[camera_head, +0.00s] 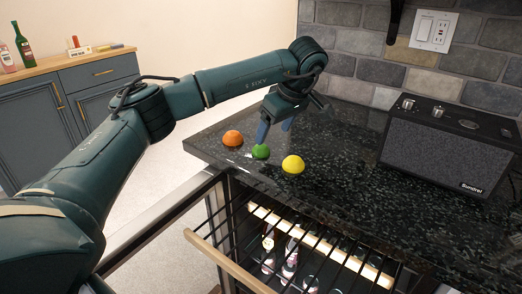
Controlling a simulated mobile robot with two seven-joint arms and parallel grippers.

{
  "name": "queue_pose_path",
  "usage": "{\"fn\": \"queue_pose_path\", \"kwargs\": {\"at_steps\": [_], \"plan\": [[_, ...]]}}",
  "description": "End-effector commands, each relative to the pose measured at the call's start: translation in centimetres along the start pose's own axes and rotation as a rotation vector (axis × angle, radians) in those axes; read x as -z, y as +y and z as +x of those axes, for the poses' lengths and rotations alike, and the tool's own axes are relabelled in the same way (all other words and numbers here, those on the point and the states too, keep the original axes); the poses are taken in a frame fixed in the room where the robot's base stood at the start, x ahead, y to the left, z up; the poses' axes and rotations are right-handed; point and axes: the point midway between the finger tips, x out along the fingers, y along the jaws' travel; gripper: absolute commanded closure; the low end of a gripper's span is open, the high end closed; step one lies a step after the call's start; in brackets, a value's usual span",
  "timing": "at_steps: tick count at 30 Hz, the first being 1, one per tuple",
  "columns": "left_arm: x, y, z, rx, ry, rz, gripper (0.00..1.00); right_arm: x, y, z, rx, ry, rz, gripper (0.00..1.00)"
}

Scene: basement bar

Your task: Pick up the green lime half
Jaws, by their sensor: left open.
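The green lime half (260,152) lies on the dark speckled counter (340,160), between an orange half (233,138) on its left and a yellow lemon half (293,164) on its right. My left gripper (274,128) reaches down from above, open, with its blue fingers spread. One fingertip is just above the lime half and looks close to it; I cannot tell whether it touches. The other finger is farther back and to the right. Nothing is between the fingers. My right gripper is not in view.
A black speaker (440,145) stands on the counter at the right, by the brick wall. Below the counter front, an open rack with a wooden front (228,262) juts out, with bottles (290,255) beneath. A blue cabinet (75,90) with bottles stands at the far left.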

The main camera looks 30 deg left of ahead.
Motion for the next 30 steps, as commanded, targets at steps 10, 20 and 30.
{"fn": "queue_pose_path", "kwargs": {"at_steps": [10,20,30], "plan": [[0.6,-0.2,3.3,0.002,-0.001,-0.001,0.3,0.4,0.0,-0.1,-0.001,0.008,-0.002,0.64],[1.1,-0.2,6.9,-0.001,-0.001,0.0,0.3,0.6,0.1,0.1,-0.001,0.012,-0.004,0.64],[1.1,-0.2,6.9,-0.001,-0.002,0.0,0.4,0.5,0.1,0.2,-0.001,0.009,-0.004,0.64]]}}
